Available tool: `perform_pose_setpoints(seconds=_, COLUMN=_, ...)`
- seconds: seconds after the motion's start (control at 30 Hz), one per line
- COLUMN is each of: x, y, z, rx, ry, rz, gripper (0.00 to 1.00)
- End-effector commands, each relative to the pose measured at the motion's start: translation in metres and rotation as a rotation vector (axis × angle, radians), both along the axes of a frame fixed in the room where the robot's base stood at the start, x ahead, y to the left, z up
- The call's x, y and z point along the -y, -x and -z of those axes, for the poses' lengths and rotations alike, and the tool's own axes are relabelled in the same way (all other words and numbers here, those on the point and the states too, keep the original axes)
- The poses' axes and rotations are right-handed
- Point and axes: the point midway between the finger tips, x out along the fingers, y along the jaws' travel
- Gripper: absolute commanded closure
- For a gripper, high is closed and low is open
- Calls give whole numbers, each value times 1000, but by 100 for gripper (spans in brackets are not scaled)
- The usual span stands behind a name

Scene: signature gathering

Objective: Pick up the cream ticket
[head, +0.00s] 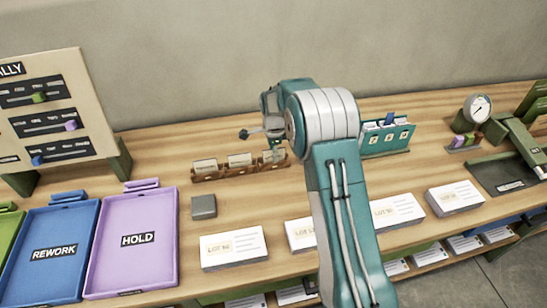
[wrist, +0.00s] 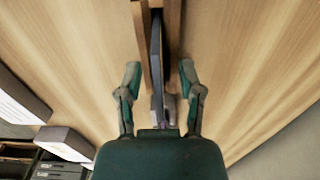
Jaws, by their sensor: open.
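A low wooden rack (head: 222,174) on the bench holds a row of 3 upright pale cards, and the card at its left (head: 205,164) looks cream. I cannot tell which card is the cream ticket. My gripper (head: 262,134) is above the right end of the rack, partly hidden by my arm. In the wrist view my gripper (wrist: 159,72) is open, its two fingers apart on either side of a wooden holder (wrist: 142,45). A thin dark upright edge (wrist: 156,60) stands in that holder between the fingers. Contact is not clear.
White lot boxes (head: 233,249) line the bench front. A small grey block (head: 203,207) sits near the purple HOLD tray (head: 135,265) and blue REWORK tray (head: 50,280). A teal card rack (head: 385,145) stands right of my arm.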

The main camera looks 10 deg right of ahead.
Motion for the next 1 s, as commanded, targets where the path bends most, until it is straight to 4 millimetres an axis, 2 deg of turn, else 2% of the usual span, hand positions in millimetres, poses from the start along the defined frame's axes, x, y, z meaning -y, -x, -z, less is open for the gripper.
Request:
perform_pose_setpoints(seconds=0.17, x=0, y=0, z=0, rx=0, ry=0, rz=0, gripper=51)
perform_pose_setpoints(seconds=0.2, x=0, y=0, z=0, rx=0, ry=0, rz=0, gripper=69)
perform_pose_setpoints(seconds=0.27, x=0, y=0, z=0, rx=0, ry=0, rz=0, gripper=96)
perform_pose_setpoints(seconds=0.3, x=0, y=0, z=0, rx=0, ry=0, rz=0, gripper=100)
perform_pose_setpoints(seconds=0.77, x=0, y=0, z=-2, rx=0, ry=0, rz=0, gripper=100)
perform_pose_setpoints(seconds=0.87, x=0, y=-1, z=-9, rx=2, ry=0, rz=0, gripper=100)
perform_pose_setpoints(seconds=1.0, x=0, y=-1, z=-28, rx=4, ry=0, rz=0, gripper=100)
